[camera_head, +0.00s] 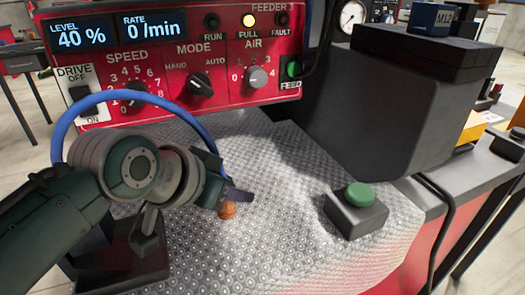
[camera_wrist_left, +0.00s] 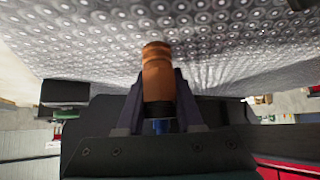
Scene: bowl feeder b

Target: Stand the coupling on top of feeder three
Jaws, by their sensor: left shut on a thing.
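The coupling (camera_head: 228,211) is a small copper-brown cylinder. In the left wrist view the coupling (camera_wrist_left: 157,75) stands out lengthwise from between the two dark fingers, with a dark end and a bit of blue behind it. My left gripper (camera_head: 236,196) is shut on it, low over the dimpled metal surface; I cannot tell whether the coupling touches that surface. In the left wrist view the gripper (camera_wrist_left: 158,100) has a finger on each side. Feeder three shows as a red control panel (camera_head: 180,122) marked FEEDER 3, behind the gripper. My right gripper is not in view.
The dimpled metal surface (camera_head: 285,240) is mostly bare. A green push button on a dark box (camera_head: 357,208) stands on its right. A blue hose (camera_head: 130,95) arches behind my left arm. A dark housing (camera_head: 375,105) with a blue M12 block (camera_head: 432,18) stands at right.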

